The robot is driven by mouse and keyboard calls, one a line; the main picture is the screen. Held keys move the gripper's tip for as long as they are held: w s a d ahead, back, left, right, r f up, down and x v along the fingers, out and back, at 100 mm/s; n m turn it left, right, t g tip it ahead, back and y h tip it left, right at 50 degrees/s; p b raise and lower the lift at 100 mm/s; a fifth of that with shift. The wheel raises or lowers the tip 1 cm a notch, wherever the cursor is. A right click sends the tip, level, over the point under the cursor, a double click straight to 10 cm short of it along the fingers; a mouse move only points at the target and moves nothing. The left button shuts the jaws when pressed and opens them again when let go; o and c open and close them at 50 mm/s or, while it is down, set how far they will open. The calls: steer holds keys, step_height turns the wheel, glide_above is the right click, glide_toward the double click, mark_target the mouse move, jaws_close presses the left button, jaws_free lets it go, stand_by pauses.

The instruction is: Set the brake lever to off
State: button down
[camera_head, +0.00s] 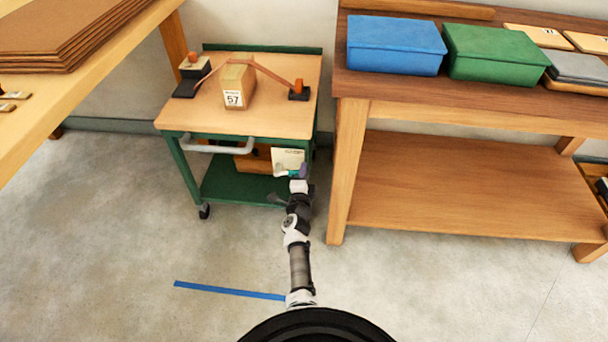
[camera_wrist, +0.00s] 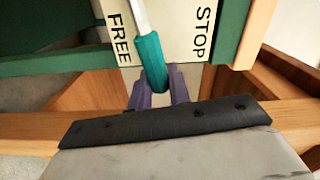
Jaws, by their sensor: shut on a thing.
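The brake lever has a pale shaft and a teal grip (camera_wrist: 150,62). In the wrist view it hangs in front of a cream plate (camera_wrist: 177,30) marked FREE at left and STOP at right, with its shaft between the two words. The purple fingers of my gripper (camera_wrist: 158,92) are shut on the end of the teal grip. In the head view my gripper (camera_head: 303,172) is at the right front of the green cart (camera_head: 178,165), below its top. The plate (camera_head: 288,157) shows there too; the lever is small and partly hidden by my gripper.
A box labelled 57 (camera_head: 236,84) sits strapped on the cart top. A white handle (camera_head: 217,147) is on the cart's front. A wooden bench (camera_head: 345,170) stands close at right, bearing a blue box (camera_head: 395,45) and green box (camera_head: 493,55). The front floor is open, with blue tape (camera_head: 228,290).

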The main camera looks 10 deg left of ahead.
steer(key=c, duration=1.3)
jaws_free()
steer(key=shift+c, duration=0.2)
step_height(320, 180, up, 20)
steer(key=p, duration=1.6)
steer(key=shift+c, duration=0.2)
